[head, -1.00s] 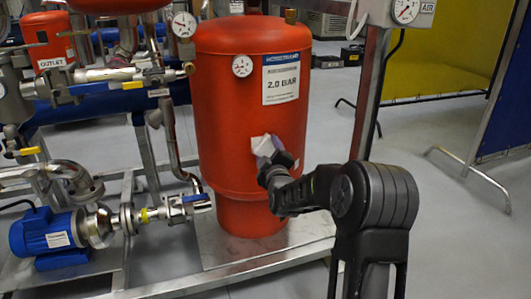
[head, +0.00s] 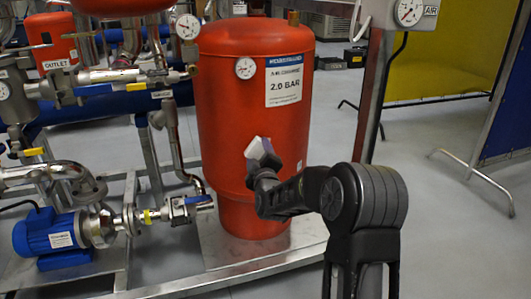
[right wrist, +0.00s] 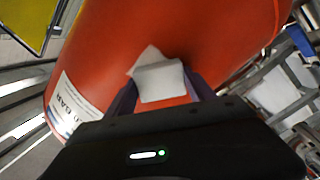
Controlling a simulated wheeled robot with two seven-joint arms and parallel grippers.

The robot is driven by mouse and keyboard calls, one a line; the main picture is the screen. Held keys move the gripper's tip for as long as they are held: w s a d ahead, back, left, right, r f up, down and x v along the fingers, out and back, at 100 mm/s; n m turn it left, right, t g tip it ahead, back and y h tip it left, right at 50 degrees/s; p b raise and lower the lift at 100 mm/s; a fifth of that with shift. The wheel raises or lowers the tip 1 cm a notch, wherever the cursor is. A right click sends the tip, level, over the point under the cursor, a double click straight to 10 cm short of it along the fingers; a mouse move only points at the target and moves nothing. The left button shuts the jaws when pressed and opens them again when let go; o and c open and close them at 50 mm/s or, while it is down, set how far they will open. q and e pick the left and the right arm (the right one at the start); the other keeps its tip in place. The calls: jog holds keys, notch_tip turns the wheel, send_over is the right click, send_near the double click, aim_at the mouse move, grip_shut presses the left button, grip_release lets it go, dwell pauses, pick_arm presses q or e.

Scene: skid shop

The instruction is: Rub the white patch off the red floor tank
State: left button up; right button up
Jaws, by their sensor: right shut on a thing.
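The red floor tank (head: 225,110) stands upright in the middle of the head view and fills much of the right wrist view (right wrist: 215,40). My right gripper (head: 265,158) is at the tank's lower front. It is shut on a white block (right wrist: 160,83), which sits between its purple fingers in the right wrist view. Another white face (right wrist: 149,58) shows just behind the block; I cannot tell whether it is the patch or part of the block. White also shows at the fingertips in the head view, against the tank. Whether the block touches the tank is unclear. My left gripper is not in view.
A 2.0 BAR label (head: 284,88) and a small gauge (head: 245,68) are on the tank above my gripper. Pipes, valves and a blue pump (head: 50,232) stand at left.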

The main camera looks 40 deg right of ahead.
jog(key=shift+w, duration=0.15)
dwell(0.6)
jog(key=s+d, duration=0.1)
jog(key=s+d+b, duration=0.1)
jog(key=d, duration=0.1)
jog(key=shift+d+b, duration=0.25)
jog(key=shift+b, duration=0.05)
dwell(0.3)
jog(key=shift+c, duration=0.5)
jog(key=shift+r, duration=0.1)
jog(key=shift+w+a, duration=0.1)
